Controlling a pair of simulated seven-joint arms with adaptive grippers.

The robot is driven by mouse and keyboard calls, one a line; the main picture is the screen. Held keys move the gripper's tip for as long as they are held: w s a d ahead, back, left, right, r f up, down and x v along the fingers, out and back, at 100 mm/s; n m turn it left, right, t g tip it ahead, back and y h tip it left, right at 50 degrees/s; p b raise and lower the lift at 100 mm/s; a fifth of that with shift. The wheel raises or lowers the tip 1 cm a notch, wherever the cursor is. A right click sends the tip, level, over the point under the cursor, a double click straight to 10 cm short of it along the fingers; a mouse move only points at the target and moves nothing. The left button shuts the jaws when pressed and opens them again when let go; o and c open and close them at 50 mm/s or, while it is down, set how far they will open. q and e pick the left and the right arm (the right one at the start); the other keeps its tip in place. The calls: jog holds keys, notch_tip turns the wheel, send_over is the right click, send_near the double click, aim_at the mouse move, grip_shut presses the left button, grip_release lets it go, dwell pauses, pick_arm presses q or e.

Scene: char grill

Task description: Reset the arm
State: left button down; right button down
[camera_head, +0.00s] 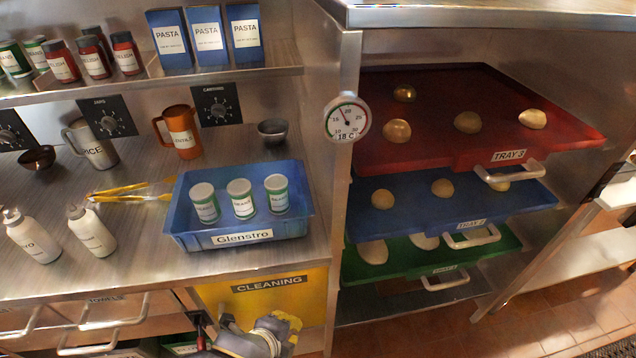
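My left gripper (204,332) is at the bottom edge, low in front of the yellow panel marked CLEANING (268,297) and below the counter. Only a small dark part of it shows beside my grey and yellow arm. Its fingers are too small and cut off to tell whether they are open or shut. I see nothing clearly held in it. My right gripper is not in view.
A blue Glenstro bin (190,232) with three cans stands on the steel counter (140,262), near yellow tongs (133,191) and white bottles (92,230). Drawer handles (100,324) jut below. At right, red (430,152), blue (400,212) and green (405,268) trays hold buns.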

pick_arm(q)
jog(key=s+a+f+n+y, duration=0.1)
jog(key=a+f+n+y, duration=0.15)
jog(key=a+n, duration=0.4)
jog(key=s+a+f+n+t+y, duration=0.1)
jog(key=s+a+n+y, duration=0.2)
jog(key=a, duration=0.7)
jog(key=a+f+n+y, duration=0.1)
jog(key=a+n+y, duration=0.1)
jog(key=a+n, duration=0.5)
jog(key=s+d+f+g+h, duration=0.1)
jog(key=s+d+f, duration=0.1)
jog(key=f, duration=1.3)
jog(key=s+d+f+g+h, duration=0.1)
jog(key=d+f+g+h, duration=0.1)
jog(key=f, duration=1.4)
jog(key=s+f+n+g+h, duration=0.1)
jog(key=s+f+n+g, duration=0.1)
jog(key=s+f, duration=1.8)
jog(key=shift+s+d+g, duration=0.2)
jog(key=shift+s+g, duration=0.2)
jog(key=shift+s, duration=0.65)
jog(key=shift+h, duration=0.25)
